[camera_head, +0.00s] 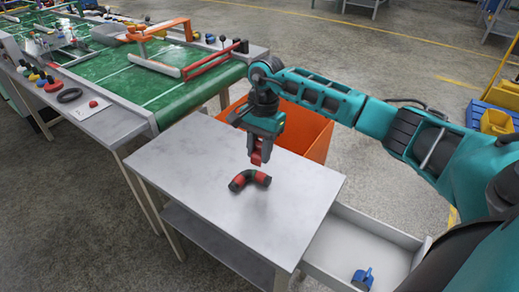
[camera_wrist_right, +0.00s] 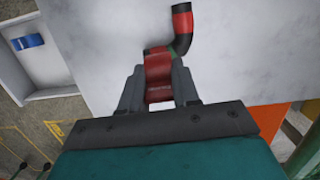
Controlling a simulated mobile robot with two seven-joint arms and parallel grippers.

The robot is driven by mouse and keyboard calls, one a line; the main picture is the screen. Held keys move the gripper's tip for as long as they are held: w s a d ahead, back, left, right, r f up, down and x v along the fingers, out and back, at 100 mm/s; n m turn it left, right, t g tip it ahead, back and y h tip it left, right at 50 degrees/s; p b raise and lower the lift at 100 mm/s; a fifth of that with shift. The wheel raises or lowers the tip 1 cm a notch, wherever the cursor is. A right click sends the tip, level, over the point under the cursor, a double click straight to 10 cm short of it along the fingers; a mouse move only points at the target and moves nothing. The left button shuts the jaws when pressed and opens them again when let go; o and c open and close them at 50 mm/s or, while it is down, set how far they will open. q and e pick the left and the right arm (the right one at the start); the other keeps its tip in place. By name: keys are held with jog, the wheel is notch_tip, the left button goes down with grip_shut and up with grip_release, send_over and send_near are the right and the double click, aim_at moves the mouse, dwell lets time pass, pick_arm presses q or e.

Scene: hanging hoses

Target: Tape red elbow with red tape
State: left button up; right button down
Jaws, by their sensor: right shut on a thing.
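The elbow (camera_head: 250,181), a curved hose piece with red bands, black parts and a greenish patch, lies on the grey table top. It also shows in the right wrist view (camera_wrist_right: 182,24), partly hidden behind the held thing. My right gripper (camera_head: 258,157) points down just above and behind the elbow. It is shut on a red piece that looks like the red tape (camera_wrist_right: 159,75), between both fingers in the right wrist view. The tape seems to be a little above the elbow; I cannot tell whether they touch. My left gripper is not in view.
The grey table (camera_head: 185,160) is otherwise clear. An open drawer (camera_head: 385,235) at its right holds a blue tool (camera_head: 362,278). An orange bin (camera_head: 305,130) stands behind the table. A green conveyor (camera_head: 150,82) and a side table (camera_head: 110,124) with several parts are at left.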

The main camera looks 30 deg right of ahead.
aim_at(258, 176)
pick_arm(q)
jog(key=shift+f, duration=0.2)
pick_arm(e)
jog(key=shift+f, duration=0.1)
jog(key=shift+f+b, duration=0.35)
jog(key=shift+b, duration=0.05)
jog(key=shift+f+b, duration=0.35)
jog(key=shift+f, duration=0.15)
jog(key=shift+f+b, duration=0.45)
jog(key=shift+f, duration=0.05)
jog(key=shift+f+b, duration=0.35)
jog(key=shift+f, duration=0.05)
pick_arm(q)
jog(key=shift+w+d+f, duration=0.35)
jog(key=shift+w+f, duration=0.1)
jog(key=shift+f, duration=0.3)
pick_arm(e)
jog(key=shift+f, duration=0.15)
pick_arm(q)
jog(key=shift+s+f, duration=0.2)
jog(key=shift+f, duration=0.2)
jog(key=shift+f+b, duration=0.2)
jog(key=shift+b, duration=0.25)
pick_arm(e)
jog(key=shift+f, duration=0.25)
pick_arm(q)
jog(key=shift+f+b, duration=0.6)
pick_arm(e)
jog(key=shift+f, duration=0.75)
